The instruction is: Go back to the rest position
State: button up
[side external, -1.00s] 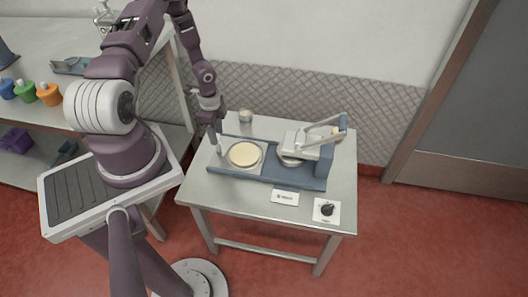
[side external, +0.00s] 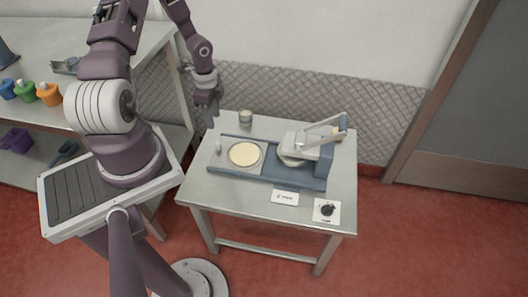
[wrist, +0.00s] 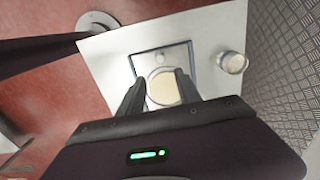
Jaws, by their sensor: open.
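My gripper (side external: 209,115) hangs above the left back edge of the metal table (side external: 230,199), higher than the tabletop and holding nothing. In the wrist view its two fingers (wrist: 157,88) are apart, with the table below and beyond them. The blue-grey machine (side external: 325,165) stands on the table with its upper part and handle at the right end. A pale round disc (side external: 244,154) lies on the plate at its left end; it also shows between the fingers in the wrist view (wrist: 163,87). A small light knob (side external: 218,147) stands at the machine's left end.
A small jar (side external: 246,118) stands at the table's back edge. A white label card (side external: 285,198) and a black dial on a white plate (side external: 327,210) are at the front. A shelf at left holds coloured bottles (side external: 49,94). The wall is close behind the table.

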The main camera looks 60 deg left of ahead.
jog(key=w+d+r+n+y, duration=0.1)
jog(key=d+r, duration=0.2)
jog(key=r, duration=0.5)
jog(key=w+d+r+n+t+y, duration=0.1)
jog(key=w+d+r+n, duration=0.1)
jog(key=r, duration=0.5)
jog(key=w+d+r+n+y, duration=0.1)
jog(key=d+r, duration=0.2)
jog(key=r, duration=0.5)
jog(key=s+d+r+n+t+h, duration=0.1)
jog(key=s+d+r+n+t, duration=0.1)
jog(key=s+d+r, duration=0.4)
jog(key=s+d+r+n+t+h, duration=0.1)
jog(key=s+d+r+n+t, duration=0.1)
jog(key=s+d+r, duration=0.5)
jog(key=d, duration=0.6)
jog(key=shift+s+d+r+n+h, duration=0.15)
jog(key=shift+s+n+h, duration=0.25)
